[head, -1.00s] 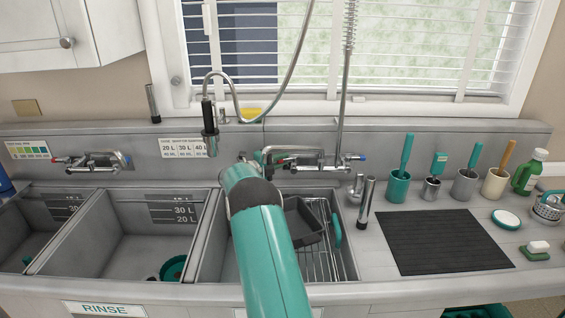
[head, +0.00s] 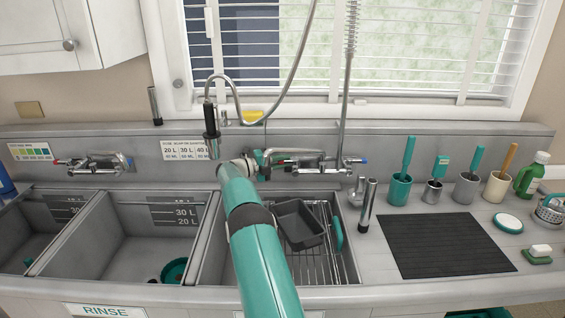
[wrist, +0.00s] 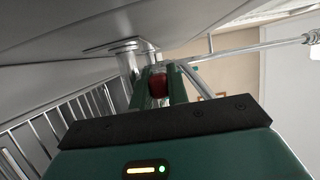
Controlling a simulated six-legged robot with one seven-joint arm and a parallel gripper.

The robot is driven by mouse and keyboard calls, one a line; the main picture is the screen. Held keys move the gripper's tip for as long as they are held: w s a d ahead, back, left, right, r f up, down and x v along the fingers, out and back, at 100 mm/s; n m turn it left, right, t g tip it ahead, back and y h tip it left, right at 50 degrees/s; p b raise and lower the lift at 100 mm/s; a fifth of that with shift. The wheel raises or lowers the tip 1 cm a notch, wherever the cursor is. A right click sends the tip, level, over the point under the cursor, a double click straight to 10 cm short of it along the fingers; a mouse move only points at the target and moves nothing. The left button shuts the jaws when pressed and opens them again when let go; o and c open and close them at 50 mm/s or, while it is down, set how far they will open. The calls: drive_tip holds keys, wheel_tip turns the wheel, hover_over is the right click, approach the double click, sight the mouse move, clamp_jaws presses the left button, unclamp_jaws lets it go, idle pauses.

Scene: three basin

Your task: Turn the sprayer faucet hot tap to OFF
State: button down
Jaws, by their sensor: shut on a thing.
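The sprayer faucet (head: 305,163) is a chrome wall faucet behind the right sink, with a tall pipe rising from it. Its blue-marked tap (head: 362,160) is at the right end. Its hot tap is at the left end, hidden in the head view behind my gripper (head: 264,163). In the wrist view, the red hot tap (wrist: 158,84) sits between the two green fingers of my gripper (wrist: 160,88), which is shut on it. The tap's handle angle cannot be made out.
A black tray (head: 299,222) and a wire rack lie in the right sink below my arm. A hanging hose spout (head: 211,130) is left of my gripper. A second wall faucet (head: 97,163) is further left. A chrome cylinder (head: 368,205) stands right of the sink.

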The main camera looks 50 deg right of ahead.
drive_tip(key=c, duration=1.6)
unclamp_jaws()
drive_tip(key=shift+s+d, duration=0.1)
drive_tip(key=shift+c, duration=0.2)
drive_tip(key=v, duration=1.4)
